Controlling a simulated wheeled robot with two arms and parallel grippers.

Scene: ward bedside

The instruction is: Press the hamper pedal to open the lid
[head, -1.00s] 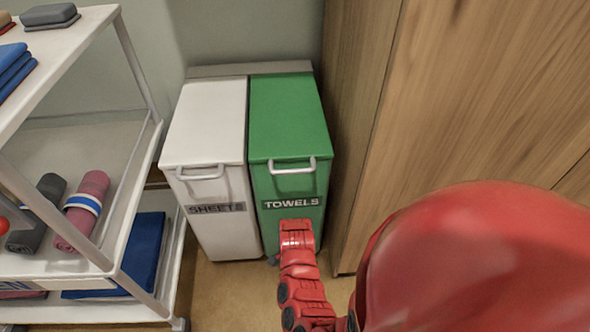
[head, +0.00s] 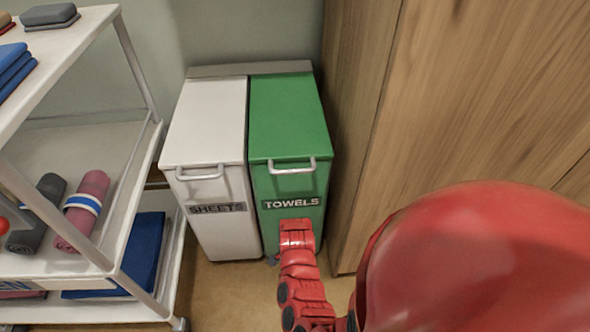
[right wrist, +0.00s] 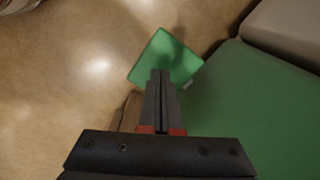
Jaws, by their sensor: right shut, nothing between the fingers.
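The green hamper (head: 287,120), labelled TOWELS, stands beside the white hamper (head: 207,120), labelled SHEETS. Both lids are shut. In the right wrist view the green pedal (right wrist: 160,52) is a small flat plate near the floor, jutting out from the green hamper's body (right wrist: 245,110). My right gripper (right wrist: 160,74) is shut and empty, its fingertips overlapping the pedal's near part in that view. I cannot tell whether they touch it. In the head view my red right arm reaches down in front of the green hamper and hides the pedal. My left gripper is not in view.
A white shelf cart (head: 140,215) with rolled towels and folded blue linen stands on the left. A wooden cabinet (head: 470,90) stands close on the right. Bare floor (right wrist: 60,90) lies in front of the pedal.

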